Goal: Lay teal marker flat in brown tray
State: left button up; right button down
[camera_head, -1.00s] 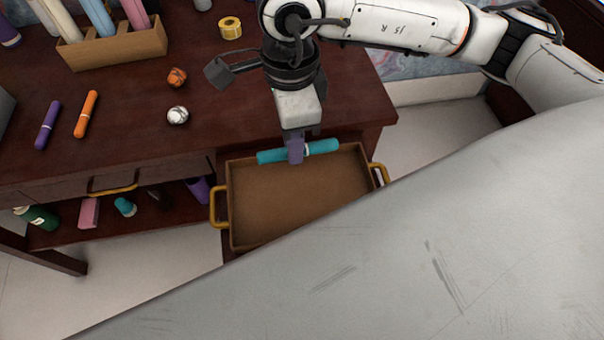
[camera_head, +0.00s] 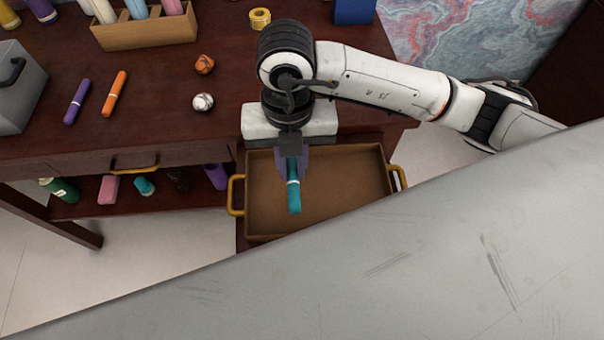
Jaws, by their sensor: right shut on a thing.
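The teal marker (camera_head: 294,199) is held in my right gripper (camera_head: 293,172), over the brown tray (camera_head: 345,195). The marker points toward the tray's near side, and its far end is hidden by the gripper. I cannot tell whether the marker touches the tray floor. The brown tray has a gold handle at each short side and stands at the front of the desk. It is otherwise empty. My left gripper is not in view.
A purple marker (camera_head: 77,101) and an orange marker (camera_head: 115,94) lie on the desk at left. Two small balls, one brown (camera_head: 205,64) and one white (camera_head: 203,102), lie nearer the arm. A wooden holder (camera_head: 150,32) stands at the back. A large grey surface (camera_head: 400,270) fills the foreground.

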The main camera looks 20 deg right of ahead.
aim_at(293, 182)
jog(key=shift+f, duration=3.3)
jog(key=c, duration=1.7)
grip_release()
jog(key=shift+r, duration=0.15)
notch_tip(293, 182, up, 12)
jog(key=shift+r, duration=0.1)
